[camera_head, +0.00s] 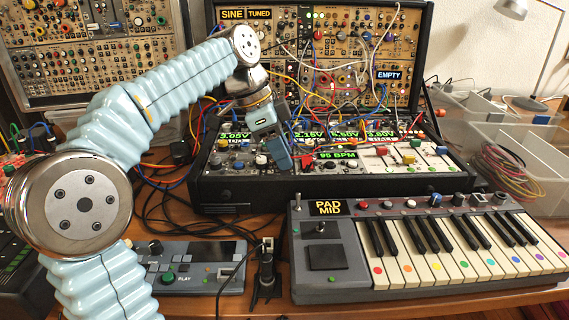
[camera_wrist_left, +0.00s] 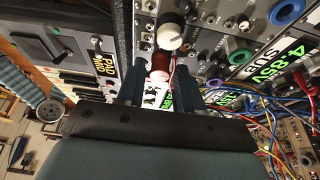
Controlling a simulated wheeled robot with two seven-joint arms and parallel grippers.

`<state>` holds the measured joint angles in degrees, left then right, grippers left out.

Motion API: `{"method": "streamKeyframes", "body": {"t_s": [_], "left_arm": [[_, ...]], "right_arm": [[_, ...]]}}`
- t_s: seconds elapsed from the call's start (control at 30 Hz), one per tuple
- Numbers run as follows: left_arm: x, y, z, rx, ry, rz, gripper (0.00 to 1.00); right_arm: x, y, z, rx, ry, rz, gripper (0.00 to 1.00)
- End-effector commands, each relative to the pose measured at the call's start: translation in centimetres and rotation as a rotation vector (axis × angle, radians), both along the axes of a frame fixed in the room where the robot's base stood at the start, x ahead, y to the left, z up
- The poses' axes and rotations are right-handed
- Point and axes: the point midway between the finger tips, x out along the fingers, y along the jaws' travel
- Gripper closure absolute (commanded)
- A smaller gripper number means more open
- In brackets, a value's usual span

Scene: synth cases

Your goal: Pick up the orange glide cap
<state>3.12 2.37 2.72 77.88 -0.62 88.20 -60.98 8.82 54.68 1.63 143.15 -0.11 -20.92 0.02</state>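My left gripper (camera_head: 292,160) points down over the middle of the lower panel, well left of that cap. In the left wrist view, its two dark fingers (camera_wrist_left: 160,86) stand apart with a gap between them. Through the gap show a dark reddish-brown knob (camera_wrist_left: 162,62) and a pale lit panel; contact is not visible. My right gripper is not in view.
A keyboard (camera_head: 430,250) stands in front on the right. Patch cables (camera_head: 300,85) hang over the upright modules behind the gripper. A small grey device (camera_head: 190,268) and a black stand (camera_head: 266,275) are at the front. Clear bins (camera_head: 500,110) stand at right.

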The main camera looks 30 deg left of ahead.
Motion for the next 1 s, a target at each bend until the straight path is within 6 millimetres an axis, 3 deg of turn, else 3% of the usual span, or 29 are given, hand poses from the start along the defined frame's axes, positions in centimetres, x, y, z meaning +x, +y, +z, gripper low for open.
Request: {"method": "streamKeyframes", "body": {"t_s": [0.2, 0.47, 0.77, 1.0], "left_arm": [[0.0, -0.1, -0.1, 0.0, 0.0, 0.0, 0.64], [0.0, -0.1, -0.1, 0.0, 0.0, 0.0, 1.0], [0.0, 0.0, 0.1, 0.001, -0.001, -0.001, 1.0], [0.1, -0.1, 2.8, 0.0, -0.003, -0.001, 1.0]], "right_arm": [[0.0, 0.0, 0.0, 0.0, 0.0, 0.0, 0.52], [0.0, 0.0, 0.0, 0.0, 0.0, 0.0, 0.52], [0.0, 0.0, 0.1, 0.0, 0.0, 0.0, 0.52], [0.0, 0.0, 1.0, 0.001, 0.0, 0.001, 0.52]]}}
